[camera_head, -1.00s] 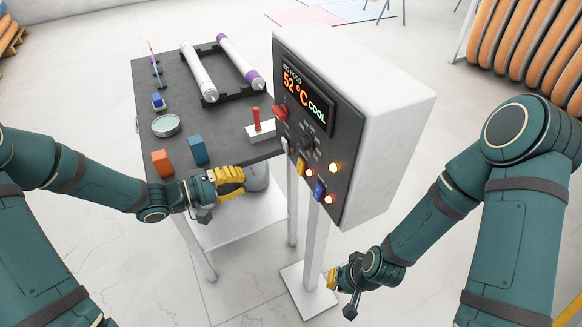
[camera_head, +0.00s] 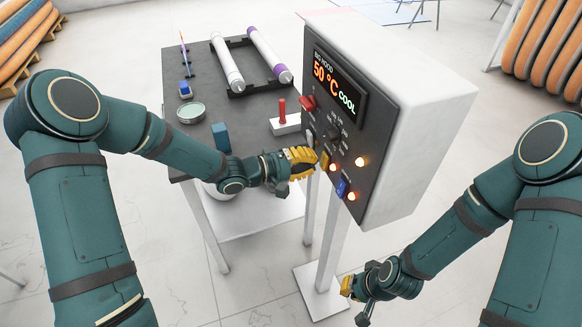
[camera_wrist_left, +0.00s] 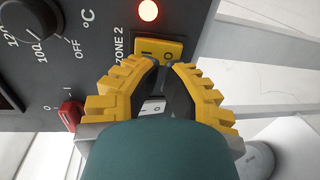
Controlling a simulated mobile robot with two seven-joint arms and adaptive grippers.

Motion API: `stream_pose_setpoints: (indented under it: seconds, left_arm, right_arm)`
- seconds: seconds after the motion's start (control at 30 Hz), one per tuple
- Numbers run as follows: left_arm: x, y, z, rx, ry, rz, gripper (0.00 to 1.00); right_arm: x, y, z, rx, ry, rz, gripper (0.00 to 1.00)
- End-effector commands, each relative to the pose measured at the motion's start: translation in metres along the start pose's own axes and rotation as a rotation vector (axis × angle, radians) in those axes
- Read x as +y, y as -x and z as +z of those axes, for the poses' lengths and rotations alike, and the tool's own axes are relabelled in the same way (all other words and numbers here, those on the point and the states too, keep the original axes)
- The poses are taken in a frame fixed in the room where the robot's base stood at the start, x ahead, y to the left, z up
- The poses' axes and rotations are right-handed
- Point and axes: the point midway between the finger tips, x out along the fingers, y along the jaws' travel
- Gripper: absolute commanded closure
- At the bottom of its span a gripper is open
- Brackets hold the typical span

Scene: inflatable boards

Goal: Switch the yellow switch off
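The yellow switch (camera_wrist_left: 158,50) is on the dark panel of the control box (camera_head: 425,120), under a lit lamp (camera_wrist_left: 149,10) and beside a "ZONE 2" label. It has "I" and "O" marks. In the head view the yellow switch (camera_head: 325,157) is just right of my left gripper (camera_head: 312,160). In the left wrist view my left gripper (camera_wrist_left: 165,66) has its fingertips together right by the switch's lower edge, with nothing held; contact is unclear. My right gripper (camera_head: 352,290) hangs low by the stand's base; its fingers are too small to judge.
A red switch (camera_wrist_left: 71,113), white switch (camera_wrist_left: 152,107) and knob (camera_wrist_left: 28,18) are close by on the panel. A blue switch (camera_head: 342,187) sits lower. The table (camera_head: 245,130) behind holds rolls, a blue block (camera_head: 221,137) and a red-handled device (camera_head: 284,120).

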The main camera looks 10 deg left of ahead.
Motion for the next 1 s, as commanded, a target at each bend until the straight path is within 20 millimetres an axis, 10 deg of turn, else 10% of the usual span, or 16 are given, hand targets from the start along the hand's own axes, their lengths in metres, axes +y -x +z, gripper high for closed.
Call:
stream_pose_setpoints:
  seconds: [1.0]
  left_arm:
    - [-0.004, -0.026, 0.000, 0.000, 0.001, 0.222, 1.00]
  right_arm:
    - [0.005, -0.012, -0.002, 0.008, 0.001, 0.000, 1.00]
